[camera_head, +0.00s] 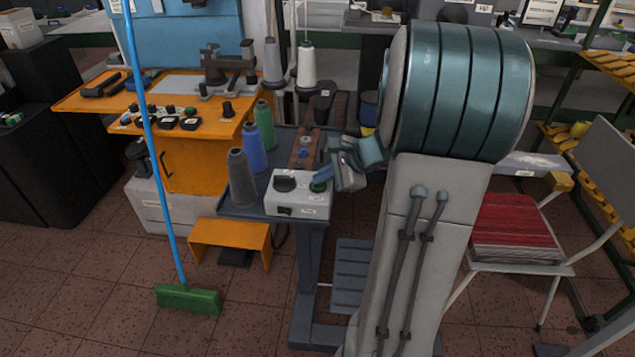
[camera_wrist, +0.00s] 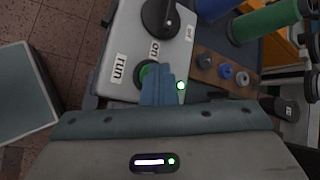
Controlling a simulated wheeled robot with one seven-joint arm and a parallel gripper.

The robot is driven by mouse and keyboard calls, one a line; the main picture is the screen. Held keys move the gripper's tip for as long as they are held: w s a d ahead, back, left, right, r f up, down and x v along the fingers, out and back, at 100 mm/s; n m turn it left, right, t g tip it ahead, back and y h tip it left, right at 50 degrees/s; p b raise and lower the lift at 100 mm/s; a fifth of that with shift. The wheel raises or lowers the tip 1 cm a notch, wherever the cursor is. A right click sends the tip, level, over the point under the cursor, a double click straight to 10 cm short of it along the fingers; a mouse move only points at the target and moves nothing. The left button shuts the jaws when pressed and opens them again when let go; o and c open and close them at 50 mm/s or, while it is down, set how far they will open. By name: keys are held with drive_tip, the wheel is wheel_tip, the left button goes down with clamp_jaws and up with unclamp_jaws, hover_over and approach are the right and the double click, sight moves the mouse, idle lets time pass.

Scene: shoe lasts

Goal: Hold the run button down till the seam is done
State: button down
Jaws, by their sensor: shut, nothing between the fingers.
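The white control box (camera_head: 298,207) stands on the front of the small grey-blue table. Its green run button (camera_head: 318,187) is at the box's right side, and it also shows beside the "run" label in the wrist view (camera_wrist: 143,74). My gripper (camera_head: 321,176) is shut and empty, its blue fingers pointing at the button. In the wrist view the fingertips (camera_wrist: 157,72) overlap the button and hide part of it. I cannot tell whether it is pressed in. A small green lamp (camera_wrist: 180,86) glows beside the fingers. A black rotary knob (camera_head: 285,184) sits near the "on" label.
Grey (camera_head: 242,178), blue (camera_head: 253,148) and green (camera_head: 265,125) thread cones stand left of and behind the box. A wooden strip (camera_head: 305,148) with bobbins lies behind it. A blue-handled broom (camera_head: 188,298) leans at the left. A chair with red material (camera_head: 514,230) is at right.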

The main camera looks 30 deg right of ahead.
sight(323, 186)
drive_tip(key=shift+r, duration=0.1)
idle(0.3)
drive_tip(key=shift+r+p, duration=0.65)
drive_tip(key=shift+r, duration=0.2)
drive_tip(key=shift+r+p, duration=1.95)
drive_tip(key=shift+r, duration=0.55)
